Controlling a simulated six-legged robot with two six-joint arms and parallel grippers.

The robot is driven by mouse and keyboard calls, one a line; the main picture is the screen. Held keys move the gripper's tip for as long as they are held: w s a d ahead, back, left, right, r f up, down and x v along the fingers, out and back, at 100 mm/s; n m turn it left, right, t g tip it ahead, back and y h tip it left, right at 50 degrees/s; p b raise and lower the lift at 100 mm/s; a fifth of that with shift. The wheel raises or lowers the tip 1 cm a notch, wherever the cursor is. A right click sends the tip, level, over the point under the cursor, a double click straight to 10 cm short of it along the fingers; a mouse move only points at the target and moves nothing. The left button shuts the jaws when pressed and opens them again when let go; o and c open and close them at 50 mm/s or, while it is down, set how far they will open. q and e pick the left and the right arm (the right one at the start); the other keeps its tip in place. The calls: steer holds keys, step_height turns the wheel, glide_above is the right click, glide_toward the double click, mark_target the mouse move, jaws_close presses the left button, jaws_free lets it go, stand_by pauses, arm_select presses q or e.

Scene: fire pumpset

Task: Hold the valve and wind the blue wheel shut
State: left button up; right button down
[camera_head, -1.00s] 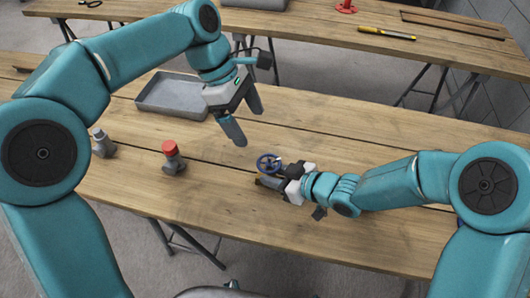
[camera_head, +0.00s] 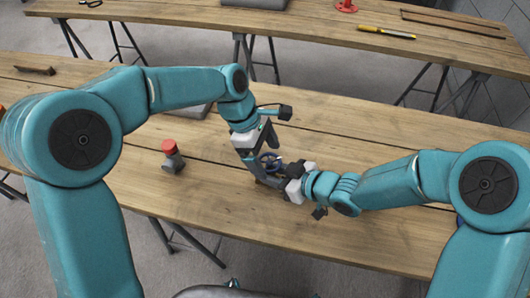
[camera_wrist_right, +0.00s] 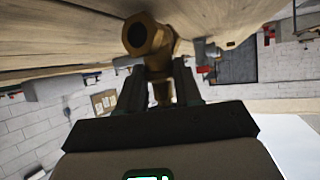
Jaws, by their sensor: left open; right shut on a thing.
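The blue wheel (camera_head: 270,157) is on the valve, above the table's front half in the head view. The brass valve body (camera_wrist_right: 146,38) shows large in the right wrist view, its round open end facing the camera. My right gripper (camera_wrist_right: 158,88) is shut on the valve; in the head view its fingers are mostly hidden. My left gripper (camera_head: 268,166) is open and points down at the blue wheel, with its fingers on either side of it. I cannot tell whether they touch the rim.
A grey fitting with a red cap (camera_head: 172,156) stands left of the valve on the wooden table (camera_head: 385,140). My left arm mostly hides a grey tray (camera_head: 190,112). The table's right side is clear. A second table (camera_head: 300,32) stands behind.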

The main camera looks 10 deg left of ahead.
arm_select(q)
steer(key=c, duration=1.1)
steer(key=shift+o, duration=0.2)
steer(key=shift+m, duration=0.3)
steer(key=m, duration=0.1)
steer(key=m+g, duration=0.1)
steer(key=m, duration=0.1)
steer(key=m+g, duration=0.1)
steer(key=m, duration=0.1)
steer(key=shift+w+d+y, duration=0.1)
steer(key=shift+w+y, duration=0.25)
steer(key=shift+y, duration=0.05)
steer(key=m, duration=0.2)
steer(key=m+g+y, duration=0.1)
steer(key=m, duration=0.1)
steer(key=shift+w+d+m+y, duration=0.1)
steer(key=shift+d+m+y, duration=0.05)
steer(key=shift+m+y, duration=0.2)
steer(key=m, duration=0.1)
steer(key=m+y, duration=0.1)
steer(key=m, duration=0.1)
steer(key=m+g+y, duration=0.1)
steer(key=m, duration=0.1)
steer(key=shift+w+d+m, duration=0.1)
steer(key=shift+d+m, duration=0.15)
steer(key=shift+d, duration=0.05)
steer(key=shift+d+m+y, duration=0.2)
steer(key=shift+m+y, duration=0.75)
steer(key=shift+m, duration=1.35)
